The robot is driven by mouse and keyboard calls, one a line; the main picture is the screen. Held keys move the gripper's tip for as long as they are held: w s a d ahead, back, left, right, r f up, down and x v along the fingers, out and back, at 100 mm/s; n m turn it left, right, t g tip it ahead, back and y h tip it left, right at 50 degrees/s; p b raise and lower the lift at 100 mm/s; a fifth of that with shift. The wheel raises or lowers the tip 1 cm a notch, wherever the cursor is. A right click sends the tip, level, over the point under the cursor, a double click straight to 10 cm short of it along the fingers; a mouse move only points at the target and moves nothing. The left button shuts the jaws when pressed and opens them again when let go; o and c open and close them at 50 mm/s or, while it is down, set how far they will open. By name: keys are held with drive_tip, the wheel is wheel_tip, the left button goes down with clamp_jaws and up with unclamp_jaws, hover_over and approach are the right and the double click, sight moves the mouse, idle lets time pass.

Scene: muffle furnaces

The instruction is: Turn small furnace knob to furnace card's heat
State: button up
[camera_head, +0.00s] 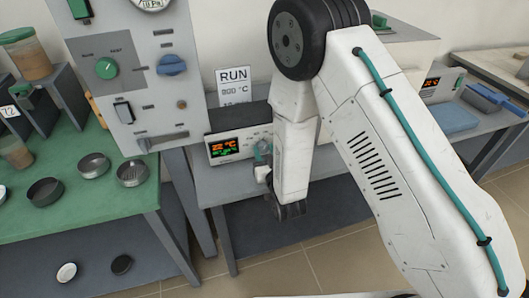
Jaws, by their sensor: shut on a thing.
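The small furnace (222,158) sits on the grey bench behind my arm, and its lit display (224,147) shows about 22 °C in orange over a green line. Its knob is at the right of the display, mostly hidden by my gripper. My gripper (262,157) is at the front panel, shut on the knob; the fingers are small and partly covered by my wrist. A white furnace card (234,86) stands behind the furnace and reads RUN, 800 °C, with a lower line cut off by the furnace top.
A tall grey panel (150,85) with a green knob (106,68), a blue knob (172,65) and a gauge stands close at left. A green table (85,215) holds several dishes and jars. A second lit display (431,83) and a blue tray (449,118) are at right.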

drive_tip(key=m, duration=0.5)
drive_tip(key=shift+m, duration=0.3)
drive_tip(key=m, duration=0.5)
drive_tip(key=shift+d+f, duration=0.15)
idle(0.3)
drive_tip(key=o, duration=1)
drive_tip(key=v, duration=0.7)
drive_tip(key=shift+s+d, duration=0.1)
drive_tip(key=shift+s, duration=0.3)
